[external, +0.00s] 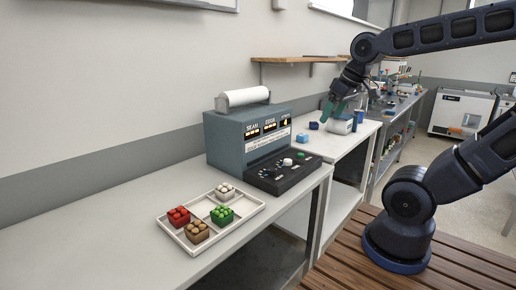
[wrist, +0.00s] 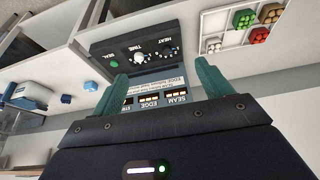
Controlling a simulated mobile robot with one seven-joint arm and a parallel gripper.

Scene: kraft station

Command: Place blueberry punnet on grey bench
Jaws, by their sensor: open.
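A small dark blue item (external: 313,125), possibly the blueberry punnet, sits on the pale bench (external: 345,137) beyond the sealing machine; its contents are too small to tell. It also shows at the left of the wrist view (wrist: 66,99). The near grey bench (external: 110,215) carries the machine and a tray. My gripper (external: 332,114) is open with green fingers, over the pale bench to the right of the dark blue item. In the wrist view its fingers (wrist: 160,70) are apart, with nothing between them but the machine behind.
The sealing machine (external: 240,136) stands at the near bench's far end. The white tray (external: 172,232) holds red, white, green and brown punnets. A light blue block (external: 302,138) and a white-and-blue container (external: 341,124) share the pale bench. The near bench's left part is clear.

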